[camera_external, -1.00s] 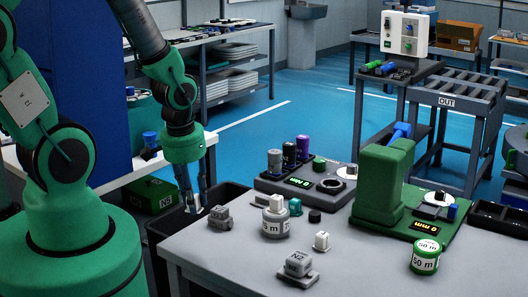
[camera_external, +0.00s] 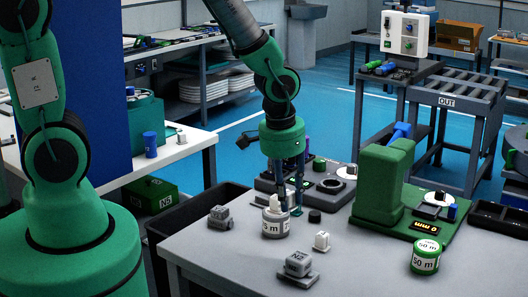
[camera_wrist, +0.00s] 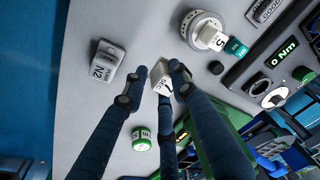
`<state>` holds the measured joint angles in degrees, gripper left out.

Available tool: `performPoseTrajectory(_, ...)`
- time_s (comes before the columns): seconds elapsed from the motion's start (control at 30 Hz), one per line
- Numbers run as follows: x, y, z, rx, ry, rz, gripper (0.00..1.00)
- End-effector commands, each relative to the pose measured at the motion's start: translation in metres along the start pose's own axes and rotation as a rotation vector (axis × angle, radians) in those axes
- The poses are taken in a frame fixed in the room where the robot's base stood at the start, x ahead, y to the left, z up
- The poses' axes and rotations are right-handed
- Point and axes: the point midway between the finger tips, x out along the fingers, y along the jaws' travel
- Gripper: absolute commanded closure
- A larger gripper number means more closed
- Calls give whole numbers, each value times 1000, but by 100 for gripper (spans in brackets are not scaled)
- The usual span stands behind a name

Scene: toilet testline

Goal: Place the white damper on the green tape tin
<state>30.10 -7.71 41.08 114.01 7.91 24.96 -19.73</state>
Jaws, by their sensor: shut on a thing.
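My gripper (camera_external: 286,205) is over the near table, beside the grey tin in the external view. In the wrist view its fingertips (camera_wrist: 158,82) are closed around a small white block (camera_wrist: 161,72), seemingly the white damper. In the external view the fingers hide what they hold. The green tape tin (camera_external: 425,257), with a white label and green lid, stands upright at the table's right; it also shows in the wrist view (camera_wrist: 142,138), apart from the fingers. Another white block (camera_external: 321,240) stands on the table in front of my gripper.
The grey tin (camera_external: 274,225) with a white piece on top stands close to my gripper. A grey N2 block (camera_external: 298,264) and a smaller grey block (camera_external: 219,217) lie nearby. A tall green machine (camera_external: 383,185) stands behind the green tin. The table between N2 and the green tin is clear.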

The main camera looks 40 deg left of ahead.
Motion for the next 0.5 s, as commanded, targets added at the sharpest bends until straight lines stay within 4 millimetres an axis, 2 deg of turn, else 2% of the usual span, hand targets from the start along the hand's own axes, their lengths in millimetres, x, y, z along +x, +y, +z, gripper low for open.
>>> performPoseTrajectory(0.03,1,16,-8,30,0,2,99)
performPoseTrajectory(0.2,3,66,-32,113,2,9,99)
performPoseTrajectory(0.5,9,156,-58,248,6,18,99)
